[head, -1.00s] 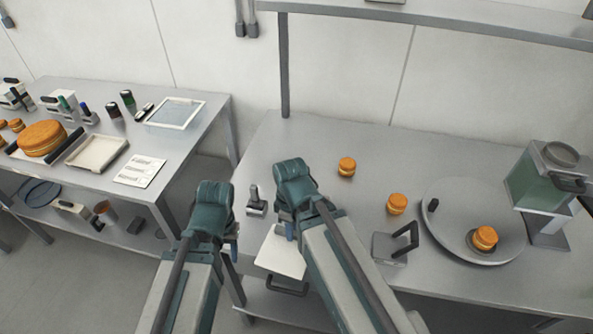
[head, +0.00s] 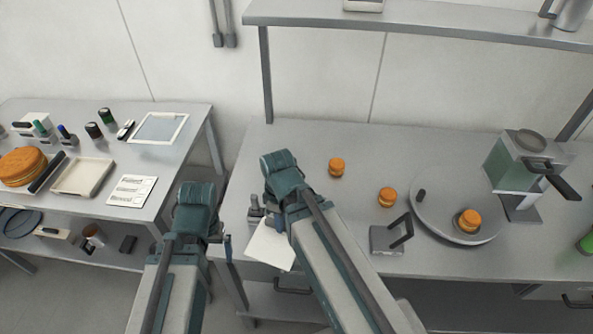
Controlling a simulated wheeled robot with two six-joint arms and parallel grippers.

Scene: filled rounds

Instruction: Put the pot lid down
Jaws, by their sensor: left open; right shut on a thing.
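I cannot make out the pot lid for certain. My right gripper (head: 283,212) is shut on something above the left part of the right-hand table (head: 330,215). Its fingertips and what they hold are mostly hidden behind my own wrist. My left gripper (head: 222,238) is open, left of that table's left edge, and its fingers are only partly seen. I see nothing in it. A large round grey disc (head: 436,217) lies on the right part of the table, with a small dark knob-like piece (head: 420,195) and an orange filled round (head: 469,219) on it.
Two orange rounds (head: 336,167) (head: 387,197) stand on the table. A grey block with a dark handle (head: 386,241) is near the front edge. A white sheet (head: 268,247) lies beside my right gripper. A machine (head: 520,165) stands far right. The table's back middle is clear.

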